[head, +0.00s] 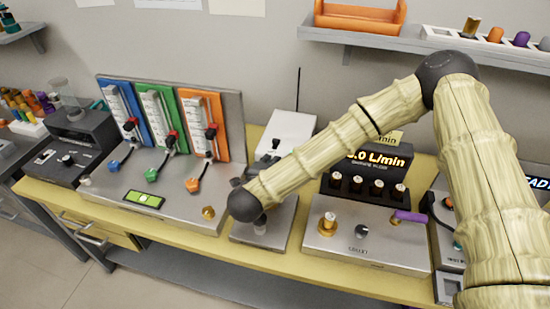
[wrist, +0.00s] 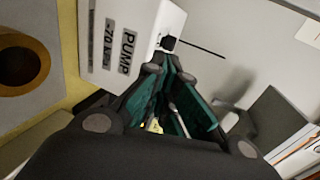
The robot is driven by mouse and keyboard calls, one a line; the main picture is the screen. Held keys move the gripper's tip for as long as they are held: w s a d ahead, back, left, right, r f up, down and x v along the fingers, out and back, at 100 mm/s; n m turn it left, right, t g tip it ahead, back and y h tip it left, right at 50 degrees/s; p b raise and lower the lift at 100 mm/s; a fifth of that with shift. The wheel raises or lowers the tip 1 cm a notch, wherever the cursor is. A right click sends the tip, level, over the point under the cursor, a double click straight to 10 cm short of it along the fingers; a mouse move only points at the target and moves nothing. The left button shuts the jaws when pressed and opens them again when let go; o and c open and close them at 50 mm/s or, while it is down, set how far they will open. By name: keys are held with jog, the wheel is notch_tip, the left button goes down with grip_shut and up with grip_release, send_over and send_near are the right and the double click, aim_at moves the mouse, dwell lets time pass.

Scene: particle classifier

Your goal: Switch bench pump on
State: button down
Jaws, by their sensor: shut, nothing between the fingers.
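The bench pump is a white box (head: 288,130) at the back of the yellow bench in the head view, partly hidden by my forearm. In the wrist view its white side (wrist: 115,50) carries a label reading PUMP and -70 kPa. A small black block (wrist: 168,43) with a thin black rod shows at the pump's edge. My gripper (wrist: 166,64) is shut and empty, with its tips close to the black block; I cannot tell if they touch. In the head view my gripper is mostly hidden behind my arm. I cannot make out the switch position.
A metal panel (head: 160,200) with coloured boards and levers stands left of the pump. A metal control box (head: 365,240) with knobs and a lit L/min display (head: 378,160) is to the right. A wall shelf (head: 390,42) holds an orange tray (head: 360,18).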

jog(key=b+v, duration=0.1)
jog(key=v, duration=0.4)
jog(key=shift+d, duration=0.1)
jog(key=shift+r, duration=0.1)
